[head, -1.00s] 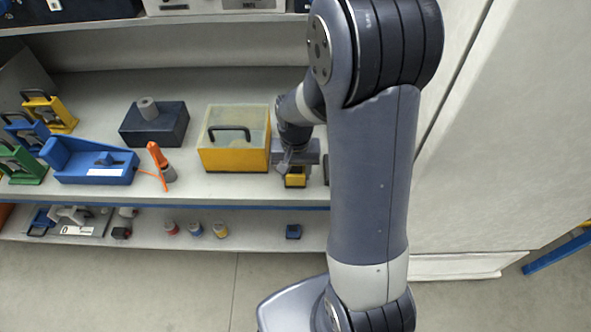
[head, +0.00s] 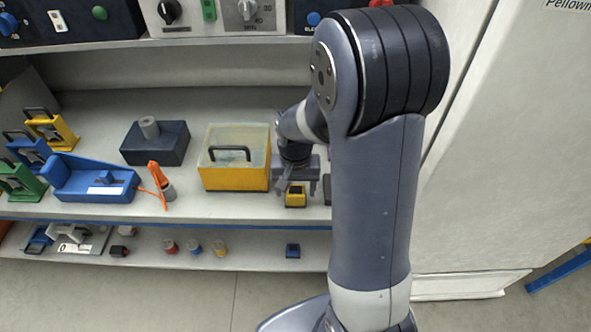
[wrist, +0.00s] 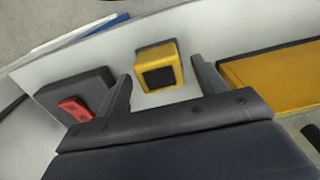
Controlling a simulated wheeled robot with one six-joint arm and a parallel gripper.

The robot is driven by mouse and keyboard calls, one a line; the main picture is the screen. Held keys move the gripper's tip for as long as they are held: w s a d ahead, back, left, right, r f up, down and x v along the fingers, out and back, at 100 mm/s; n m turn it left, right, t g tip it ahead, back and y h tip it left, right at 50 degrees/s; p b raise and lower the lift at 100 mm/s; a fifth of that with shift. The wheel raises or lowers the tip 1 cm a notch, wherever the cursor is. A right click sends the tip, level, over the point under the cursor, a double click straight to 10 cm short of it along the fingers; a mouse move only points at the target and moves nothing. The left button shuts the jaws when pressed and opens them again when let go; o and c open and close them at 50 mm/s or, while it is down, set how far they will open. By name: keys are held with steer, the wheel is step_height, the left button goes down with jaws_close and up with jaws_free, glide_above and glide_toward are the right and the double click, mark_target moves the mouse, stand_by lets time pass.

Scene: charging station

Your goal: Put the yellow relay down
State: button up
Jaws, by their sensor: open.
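The yellow relay (head: 296,196), a small yellow block with a dark top, sits on the shelf near its front edge, to the right of the yellow box. It also shows in the wrist view (wrist: 158,66), just beyond and between my fingertips. My gripper (head: 297,186) is above and behind the relay in the head view. In the wrist view its two fingers (wrist: 160,88) are spread, with clear space between each finger and the relay. The arm hides part of the shelf to the right.
The yellow box (head: 235,178) with a clear lid stands close left of the relay. A dark grey block with a red part (wrist: 78,98) lies on the other side. A dark blue block (head: 155,145) and a blue tray (head: 92,180) stand further left. The shelf's blue front edge (head: 200,223) is near.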

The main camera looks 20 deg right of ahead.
mark_target(296, 191)
step_height(296, 191, up, 11)
stand_by(0.3)
